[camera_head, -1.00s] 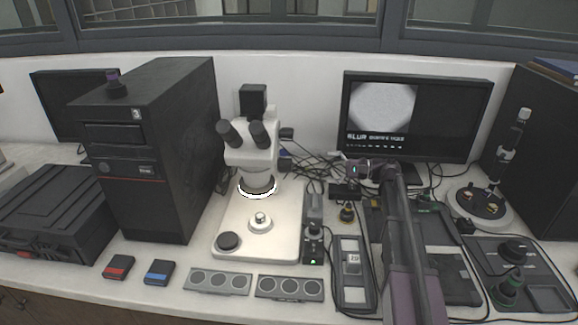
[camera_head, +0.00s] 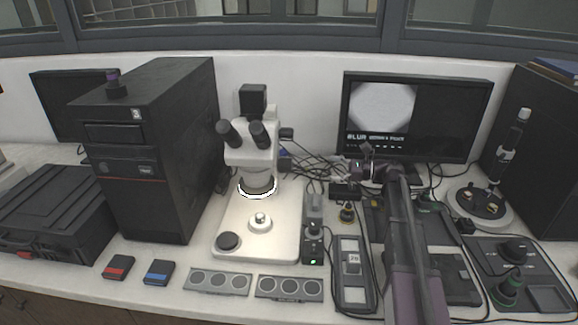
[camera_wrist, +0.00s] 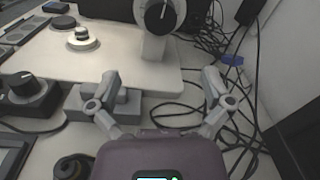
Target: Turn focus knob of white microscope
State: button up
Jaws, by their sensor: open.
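The white microscope (camera_head: 250,156) stands on its pale base (camera_head: 283,225), left of my gripper (camera_head: 357,164) in the head view. In the wrist view, the microscope's column and base (camera_wrist: 125,58) are ahead. The black round focus knob (camera_wrist: 160,14) with a white mark faces me at the top edge, its upper part cut off. My gripper (camera_wrist: 160,82) is open and empty, with its two grey fingers spread below the knob in the picture and apart from it. The monitor (camera_head: 440,120) shows a pale round image and the word "BLUR".
Loose cables (camera_head: 305,162) run between the microscope and my gripper. A small control box (camera_head: 313,247) stands beside the base. A black computer tower (camera_head: 160,150) is at left. A dish stand (camera_head: 480,205) and a knobbed panel (camera_head: 518,262) are at right.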

aim_at(289, 165)
jog(key=a, duration=1.3)
jog(key=shift+w+a, duration=0.4)
jog(key=c, duration=1.1)
